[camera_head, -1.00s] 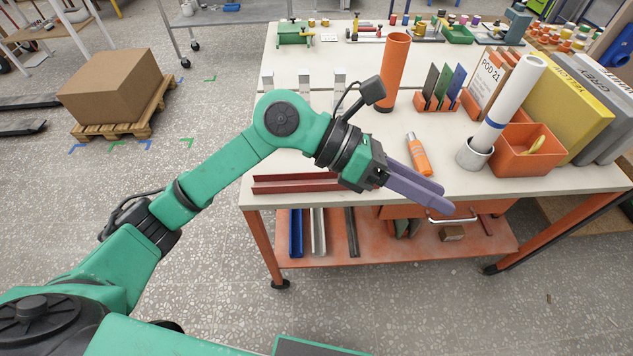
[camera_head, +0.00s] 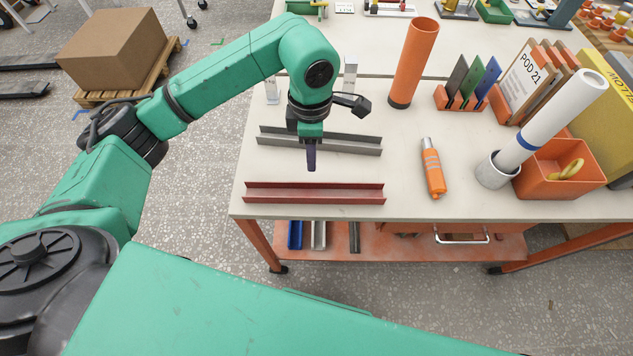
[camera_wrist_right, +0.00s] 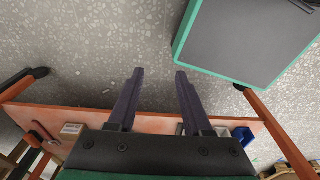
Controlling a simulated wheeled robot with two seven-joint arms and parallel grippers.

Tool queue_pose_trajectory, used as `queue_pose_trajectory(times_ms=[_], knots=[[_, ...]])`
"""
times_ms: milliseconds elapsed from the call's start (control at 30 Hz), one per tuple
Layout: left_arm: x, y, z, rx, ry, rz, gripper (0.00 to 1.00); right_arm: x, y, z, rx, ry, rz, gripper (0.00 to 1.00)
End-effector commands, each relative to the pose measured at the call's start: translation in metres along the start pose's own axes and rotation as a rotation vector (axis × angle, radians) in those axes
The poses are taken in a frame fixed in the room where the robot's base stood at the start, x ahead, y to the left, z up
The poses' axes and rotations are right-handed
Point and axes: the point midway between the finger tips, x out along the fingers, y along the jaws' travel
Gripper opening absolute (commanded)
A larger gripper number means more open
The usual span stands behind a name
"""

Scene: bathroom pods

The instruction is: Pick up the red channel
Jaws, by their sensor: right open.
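The red channel (camera_head: 315,195) lies lengthwise near the front left edge of the white table. My left gripper (camera_head: 311,166) points down over the table, a little behind the red channel in the head view and apart from it in the picture. Its fingers overlap into one dark strip, so I cannot tell their gap. A grey channel (camera_head: 345,143) lies behind, partly covered by this gripper. My right gripper (camera_wrist_right: 160,73) is open and empty in the right wrist view, with floor between its fingers. The red channel does not show clearly there.
Blue (camera_head: 295,235) and pale channels lie on the lower shelf. The table between red channel and orange tube is clear.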

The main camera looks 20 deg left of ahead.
Motion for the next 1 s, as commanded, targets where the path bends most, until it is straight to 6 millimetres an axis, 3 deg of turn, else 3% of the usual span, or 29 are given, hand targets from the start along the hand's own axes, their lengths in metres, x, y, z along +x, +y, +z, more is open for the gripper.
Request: queue_pose_trajectory(times_ms=[100, 200, 367, 500, 767, 867, 900, 1000], knots=[[0.026, -0.002, 0.0, 0.0, 0.002, -0.007, 0.4, -0.018, -0.004, 0.025, 0.001, -0.044, -0.006, 0.5], [0.044, -0.001, 0.0, -0.001, 0.0, -0.003, 0.4, -0.023, -0.005, 0.033, 0.001, -0.057, -0.008, 0.5], [0.063, -0.002, 0.002, 0.0, 0.0, -0.005, 0.4, -0.039, -0.002, 0.016, 0.001, -0.033, -0.004, 0.5], [0.093, -0.002, 0.005, -0.001, -0.001, -0.005, 0.4, -0.05, 0.002, -0.006, 0.0, 0.003, 0.001, 0.5], [0.104, 0.0, 0.005, 0.0, -0.003, 0.0, 0.4, -0.049, 0.001, 0.006, 0.0, -0.017, 0.0, 0.5], [0.104, 0.0, 0.005, 0.0, -0.003, 0.0, 0.06, -0.049, 0.0, 0.011, 0.0, -0.025, -0.001, 0.5], [0.104, 0.0, 0.005, 0.0, -0.003, 0.0, 0.0, -0.049, 0.0, 0.011, 0.0, -0.025, -0.001, 0.5], [0.104, 0.0, 0.005, 0.0, -0.004, 0.0, 0.0, -0.049, 0.0, 0.011, 0.0, -0.025, -0.001, 0.5]])
